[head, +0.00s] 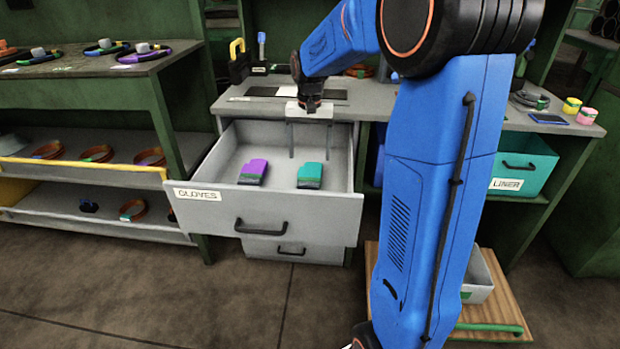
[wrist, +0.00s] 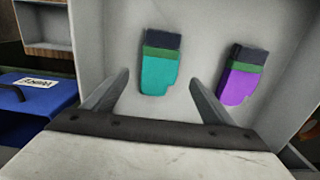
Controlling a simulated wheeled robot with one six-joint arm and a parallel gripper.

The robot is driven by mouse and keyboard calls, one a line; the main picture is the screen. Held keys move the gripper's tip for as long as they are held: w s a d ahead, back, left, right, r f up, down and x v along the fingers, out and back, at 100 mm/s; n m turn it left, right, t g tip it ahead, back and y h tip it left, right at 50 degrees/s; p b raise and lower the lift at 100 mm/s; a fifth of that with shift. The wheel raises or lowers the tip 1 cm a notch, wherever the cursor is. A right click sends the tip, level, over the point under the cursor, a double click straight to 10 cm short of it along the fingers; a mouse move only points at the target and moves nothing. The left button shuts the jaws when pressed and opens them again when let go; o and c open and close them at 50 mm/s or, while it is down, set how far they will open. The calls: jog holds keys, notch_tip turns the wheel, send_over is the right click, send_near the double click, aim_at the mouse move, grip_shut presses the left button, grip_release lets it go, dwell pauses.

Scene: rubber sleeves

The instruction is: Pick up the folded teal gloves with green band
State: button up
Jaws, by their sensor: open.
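The folded teal gloves (head: 310,173) lie in the right part of an open drawer labelled GLOVES (head: 197,194). They have a green band and a dark cuff. In the wrist view the teal gloves (wrist: 157,75) lie flat on the drawer floor, just beyond and between my fingertips. Folded purple gloves (head: 253,170) with a green band and dark cuff lie to their left in the head view; in the wrist view the purple gloves (wrist: 240,82) are on the right. My gripper (head: 308,156) is open and empty, pointing down over the drawer. It also shows in the wrist view (wrist: 158,80).
The drawer walls surround the gloves, with bare floor between the two pairs. A grey worktop (head: 270,108) sits behind the drawer. A teal bin labelled LINER (head: 525,168) is on the right. A blue bin (wrist: 38,98) shows at left in the wrist view.

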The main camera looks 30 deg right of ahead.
aim_at(310, 173)
jog(key=shift+d+f, duration=0.1)
jog(key=shift+f, duration=4.1)
jog(key=shift+c, duration=0.7)
jog(key=c, duration=1)
